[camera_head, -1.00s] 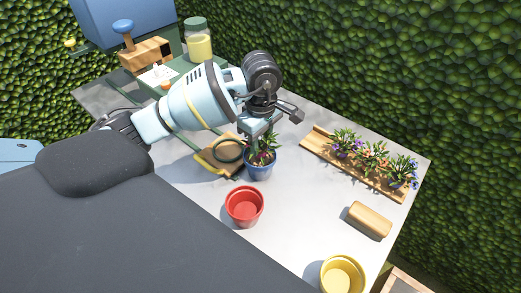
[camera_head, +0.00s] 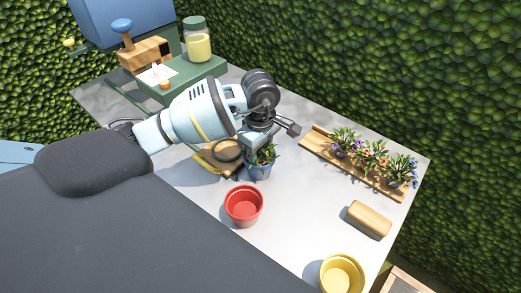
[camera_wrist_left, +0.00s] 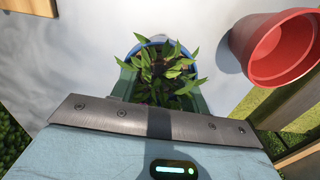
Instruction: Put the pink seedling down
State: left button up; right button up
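A leafy green seedling (camera_head: 262,156) is at a blue pot (camera_head: 258,172) on the grey table. In the left wrist view the leaves (camera_wrist_left: 165,72) lie between the two green fingers (camera_wrist_left: 160,88), with the blue pot rim (camera_wrist_left: 150,43) beyond. The fingers stand well apart; whether they press on anything is hidden. My right gripper is out of view.
A red pot (camera_head: 244,205) stands close in front; a yellow pot (camera_head: 342,274) is at the near edge. A wooden block (camera_head: 368,219) and a wooden rack (camera_head: 318,150) with flowering seedlings are on the right. A green box (camera_head: 198,76) bears a jar at the back.

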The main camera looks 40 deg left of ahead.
pick_arm(q)
jog(key=shift+r, duration=0.45)
notch_tip(320, 180, up, 12)
jog(key=shift+f+p, duration=0.25)
jog(key=shift+p, duration=0.05)
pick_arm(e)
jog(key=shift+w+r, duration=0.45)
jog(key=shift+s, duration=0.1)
